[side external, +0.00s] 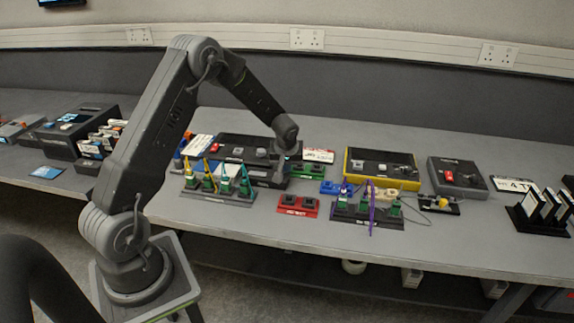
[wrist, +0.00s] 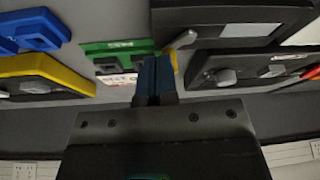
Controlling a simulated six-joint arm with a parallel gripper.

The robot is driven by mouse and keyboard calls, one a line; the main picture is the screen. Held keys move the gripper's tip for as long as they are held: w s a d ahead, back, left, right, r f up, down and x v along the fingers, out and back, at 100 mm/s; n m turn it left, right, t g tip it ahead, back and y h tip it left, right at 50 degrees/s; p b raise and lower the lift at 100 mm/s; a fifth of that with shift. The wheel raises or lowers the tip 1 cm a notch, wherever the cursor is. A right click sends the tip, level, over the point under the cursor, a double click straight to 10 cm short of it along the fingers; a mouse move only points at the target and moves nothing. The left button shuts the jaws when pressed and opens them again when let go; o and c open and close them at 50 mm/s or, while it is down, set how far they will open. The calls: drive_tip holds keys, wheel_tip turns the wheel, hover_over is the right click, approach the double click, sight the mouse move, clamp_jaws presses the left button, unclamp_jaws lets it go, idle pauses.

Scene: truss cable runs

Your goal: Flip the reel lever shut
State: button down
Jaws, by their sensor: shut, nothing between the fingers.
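My gripper (wrist: 157,62) is shut and empty, its dark blue fingers together at the middle of the wrist view. A small grey lever (wrist: 182,40) sticks out from the corner of a dark box (wrist: 205,17) with a pale plate, close to the fingertips. I cannot tell if they touch. A second dark box (wrist: 207,62) beside it carries grey levers (wrist: 225,77) and a red part. I cannot tell which lever is the reel's. In the side external view my gripper hangs at the right end of the dark boxes (side external: 230,141), its fingers hidden.
A green block (wrist: 98,48) and a white printed card are beside the fingers. A yellow-edged box (side external: 348,168) and another dark box (side external: 456,187) stand to the right. Cable holders (side external: 215,193) and a red block (side external: 298,205) stand along the front. Bare bench lies behind the boxes.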

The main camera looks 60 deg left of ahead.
drive_tip(key=d, duration=0.1)
drive_tip(key=w+d, duration=0.1)
drive_tip(key=d, duration=0.2)
drive_tip(key=shift+w+r, duration=0.15)
drive_tip(key=shift+r, duration=0.2)
drive_tip(key=w+v, duration=0.2)
drive_tip(key=v, duration=0.7)
drive_tip(key=shift+w+d+r, duration=0.2)
drive_tip(key=shift+w, duration=0.2)
drive_tip(key=s+d+r+m+t+h, duration=0.15)
drive_tip(key=s+d+r+m, duration=0.35)
drive_tip(key=s+d+r, duration=0.65)
drive_tip(key=s+d+r+m+h, duration=0.1)
drive_tip(key=s+d+m, duration=0.2)
drive_tip(key=s, duration=0.5)
drive_tip(key=s+d+r+m+t+h, duration=0.1)
drive_tip(key=s+d+r+m, duration=0.1)
drive_tip(key=s, duration=0.7)
drive_tip(key=shift+d+m, duration=0.4)
drive_tip(key=shift+d, duration=0.2)
